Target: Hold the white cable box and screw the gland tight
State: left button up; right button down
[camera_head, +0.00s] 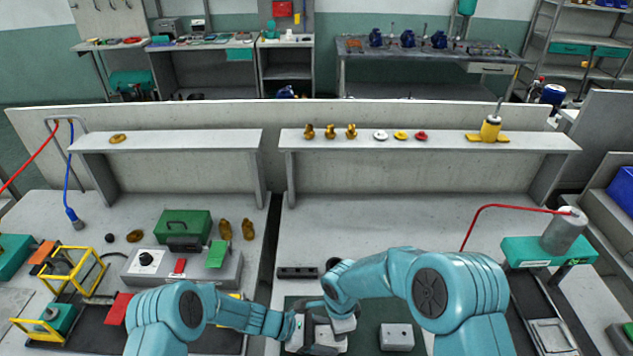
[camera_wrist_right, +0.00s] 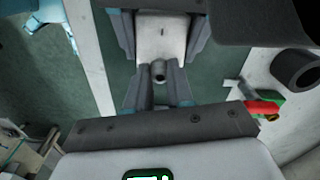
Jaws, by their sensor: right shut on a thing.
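The white cable box (camera_wrist_right: 160,38) shows at the top of the right wrist view, with a short grey gland (camera_wrist_right: 160,72) on its near end. My left gripper's dark fingers flank the box on both sides and look closed on it. My right gripper (camera_wrist_right: 162,92) is shut on the gland, one finger on each side. In the head view my left gripper (camera_head: 308,332) and right gripper (camera_head: 335,315) meet at the front of the bench, and the arms hide most of the box. The gland's thread is hidden.
A second white block (camera_head: 397,337) lies on the dark green mat (camera_head: 375,310) to the right. A black bar (camera_head: 298,272) lies behind the grippers. A grey control box (camera_head: 150,265) and yellow frame (camera_head: 62,268) stand left. The bench behind is mostly clear.

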jog(key=m, duration=0.5)
jog(key=shift+m, duration=0.4)
jog(key=m, duration=0.5)
jog(key=c, duration=1.1)
grip_release()
jog(key=shift+w, duration=0.1)
jog(key=shift+r, duration=2)
jog(key=shift+f, duration=0.1)
